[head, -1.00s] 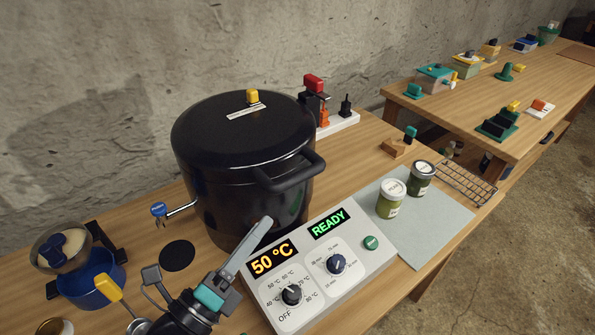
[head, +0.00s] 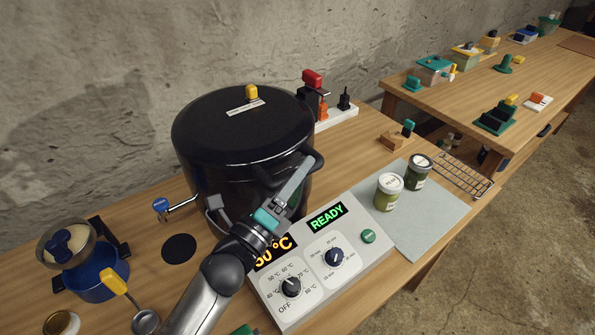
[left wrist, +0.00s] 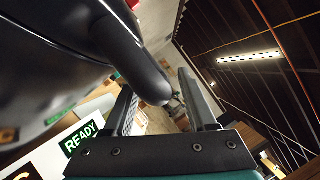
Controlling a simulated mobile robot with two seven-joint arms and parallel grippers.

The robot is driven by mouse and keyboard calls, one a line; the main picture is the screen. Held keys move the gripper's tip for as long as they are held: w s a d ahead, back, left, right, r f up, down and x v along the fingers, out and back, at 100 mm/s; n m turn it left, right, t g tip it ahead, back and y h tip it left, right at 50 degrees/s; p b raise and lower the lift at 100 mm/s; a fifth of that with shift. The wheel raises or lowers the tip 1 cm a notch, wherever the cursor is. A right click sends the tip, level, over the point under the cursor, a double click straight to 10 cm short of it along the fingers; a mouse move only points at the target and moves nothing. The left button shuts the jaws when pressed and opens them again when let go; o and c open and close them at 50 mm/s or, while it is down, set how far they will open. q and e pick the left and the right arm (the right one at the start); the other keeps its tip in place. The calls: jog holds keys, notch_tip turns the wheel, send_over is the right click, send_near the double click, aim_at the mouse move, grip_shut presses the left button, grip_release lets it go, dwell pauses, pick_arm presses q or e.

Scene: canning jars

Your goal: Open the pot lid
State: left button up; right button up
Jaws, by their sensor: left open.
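The large black pot (head: 235,190) stands on the wooden table with its black lid (head: 215,125) closed on top. The lid has a yellow knob (head: 251,92) and a pale label strip. My left gripper (head: 262,188) is open in front of the pot, below the lid's rim, near the pot's side handle. The handle is mostly hidden behind a finger in the head view. In the left wrist view, the thick black handle (left wrist: 150,80) extends towards the space between the open fingers (left wrist: 165,108); I cannot tell whether they touch it. My right gripper is not in view.
A white control panel (head: 360,255) reading READY sits right of my left arm. Two jars (head: 388,191) stand on a grey mat (head: 440,225) near a wire rack (head: 463,175). A blue pot (head: 98,283) and ladle (head: 146,320) are at left. A red-handled device (head: 312,80) stands behind.

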pick_arm(q)
grip_shut()
dwell(0.5)
dwell(1.0)
